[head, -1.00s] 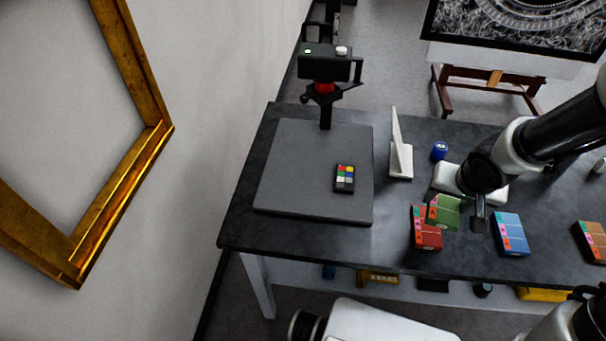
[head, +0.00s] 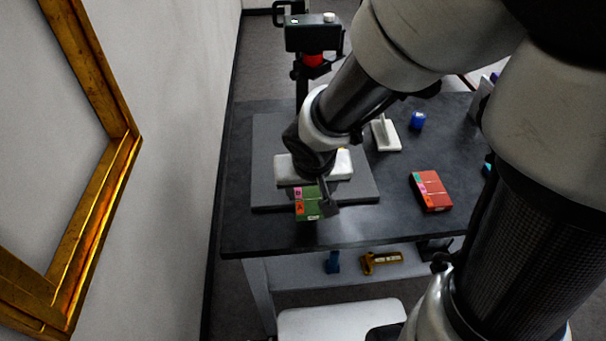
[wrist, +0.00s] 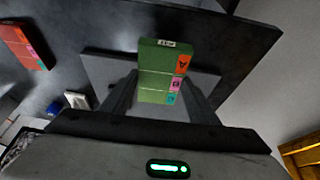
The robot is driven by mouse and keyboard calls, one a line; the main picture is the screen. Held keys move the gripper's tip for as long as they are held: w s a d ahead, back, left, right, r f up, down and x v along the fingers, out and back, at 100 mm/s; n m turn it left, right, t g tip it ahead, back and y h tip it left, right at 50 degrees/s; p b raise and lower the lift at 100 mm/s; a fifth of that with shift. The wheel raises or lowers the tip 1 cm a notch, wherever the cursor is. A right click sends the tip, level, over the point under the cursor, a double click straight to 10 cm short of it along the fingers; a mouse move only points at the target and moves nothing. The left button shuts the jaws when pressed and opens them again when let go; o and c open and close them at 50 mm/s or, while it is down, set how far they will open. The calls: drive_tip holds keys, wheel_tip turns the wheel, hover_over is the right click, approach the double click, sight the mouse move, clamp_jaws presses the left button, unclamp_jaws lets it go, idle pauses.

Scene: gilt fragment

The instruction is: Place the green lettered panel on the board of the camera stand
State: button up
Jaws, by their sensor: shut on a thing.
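The green lettered panel (head: 309,205) is held in my gripper (head: 325,194), in front of and partly over the near edge of the grey board (head: 268,150). In the wrist view the panel (wrist: 163,58) sits between the two fingers of my gripper (wrist: 160,92), with orange, pink and teal letter tabs along one side. The gripper is shut on it. The board also shows in the wrist view (wrist: 102,66). The camera stand (head: 303,85) rises behind the board, with a dark camera on top. My arm hides much of the board, and the gap under the panel cannot be judged.
A red lettered panel (head: 432,191) lies on the dark table (head: 400,225) right of the board. A white holder (head: 386,136) and a blue jar (head: 418,121) stand behind it. A gilt frame (head: 105,215) is on the wall at left.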

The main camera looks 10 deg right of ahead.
sight(297, 205)
drive_tip(key=s+a+f+b, duration=0.1)
drive_tip(key=s+a+f, duration=0.1)
drive_tip(key=a, duration=0.1)
drive_tip(key=shift+s+b, duration=0.2)
drive_tip(key=shift+b, duration=0.2)
drive_tip(key=shift+a+r, duration=0.1)
drive_tip(key=shift+a, duration=0.1)
drive_tip(key=w+p, duration=0.2)
drive_tip(key=w, duration=1.5)
drive_tip(key=shift+w, duration=0.25)
drive_tip(key=shift+f, duration=1.7)
drive_tip(key=shift+f+b, duration=0.2)
drive_tip(key=shift+b, duration=0.15)
drive_tip(key=o, duration=1.2)
drive_tip(key=shift+c, duration=0.2)
